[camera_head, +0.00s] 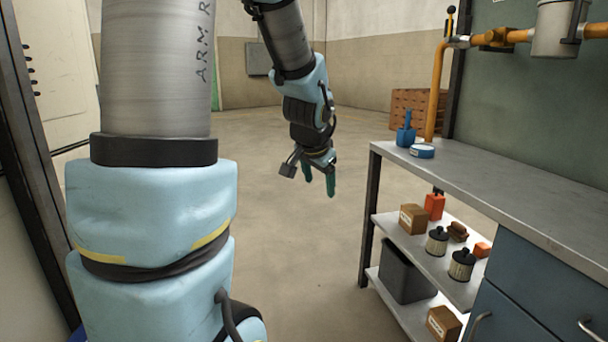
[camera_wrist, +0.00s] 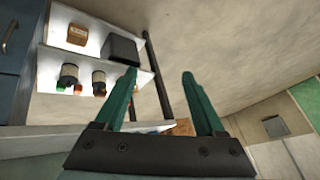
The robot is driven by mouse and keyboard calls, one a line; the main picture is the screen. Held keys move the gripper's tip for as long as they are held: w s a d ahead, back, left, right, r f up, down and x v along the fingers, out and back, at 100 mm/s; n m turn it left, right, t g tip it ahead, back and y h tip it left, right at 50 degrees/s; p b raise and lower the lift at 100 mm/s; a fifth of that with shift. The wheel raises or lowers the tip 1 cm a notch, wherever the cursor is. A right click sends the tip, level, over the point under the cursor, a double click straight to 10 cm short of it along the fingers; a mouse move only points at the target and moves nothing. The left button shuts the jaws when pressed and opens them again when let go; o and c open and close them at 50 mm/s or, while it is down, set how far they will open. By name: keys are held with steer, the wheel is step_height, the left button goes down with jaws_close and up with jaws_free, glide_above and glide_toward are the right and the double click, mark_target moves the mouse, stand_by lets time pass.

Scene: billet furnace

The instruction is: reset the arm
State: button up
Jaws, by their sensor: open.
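My gripper (camera_head: 320,180) hangs from my raised arm over open floor, left of the workbench, with its green fingers pointing down in the head view. In the wrist view, the two green fingers of my gripper (camera_wrist: 160,105) stand well apart with nothing between them. The gripper is open and empty and touches nothing that I can see. My arm's large light blue and grey links fill the left of the head view.
A brown crate (camera_head: 411,108) stands behind. The middle floor is clear.

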steer(key=s+a+f+n+g+y, duration=0.1)
steer(key=s+a+f+n+g, duration=0.3)
steer(key=s, duration=0.4)
steer(key=s+a+f+n+g, duration=0.1)
steer(key=s+a+f+n, duration=0.35)
steer(key=s+a, duration=0.3)
step_height(320, 180, up, 25)
steer(key=d+p, duration=0.1)
steer(key=p, duration=2.3)
steer(key=shift+w+d+f+m, duration=0.15)
steer(key=shift+w+f+m, duration=0.1)
steer(key=shift+m, duration=0.2)
